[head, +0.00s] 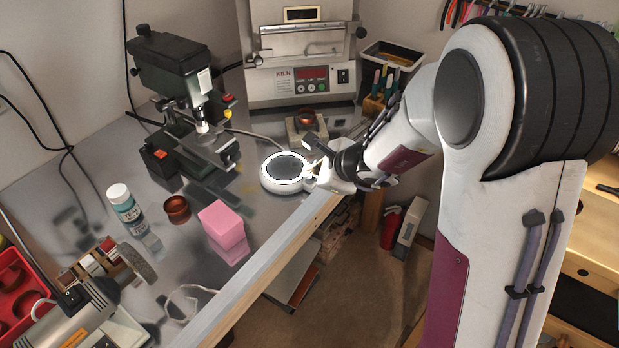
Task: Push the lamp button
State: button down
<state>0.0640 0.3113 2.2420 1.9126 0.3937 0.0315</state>
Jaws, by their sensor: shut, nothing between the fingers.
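A round lamp head (286,173) with a bright white ring and a dark centre is at the table's right edge in the head view. A pale piece (331,180) adjoins its right side, partly behind my gripper. My gripper (316,150) is shut and empty, just right of and above the lamp head, at the end of the arm coming from the right. I cannot tell whether it touches the lamp. The lamp's button is not discernible; my gripper may cover it.
A kiln (303,85) stands behind, with a small block and brown bowl (305,118) before it. A drill press (180,75) stands left. A pink block (223,228), brown cup (176,209) and bottle (127,207) are nearer. Bare table lies between the pink block and lamp.

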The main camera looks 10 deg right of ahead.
aim_at(311, 182)
jog(key=shift+f, duration=0.1)
jog(key=shift+r, duration=0.2)
dwell(0.4)
jog(key=shift+r, duration=0.35)
jog(key=shift+r, duration=0.2)
jog(key=shift+r, duration=2.85)
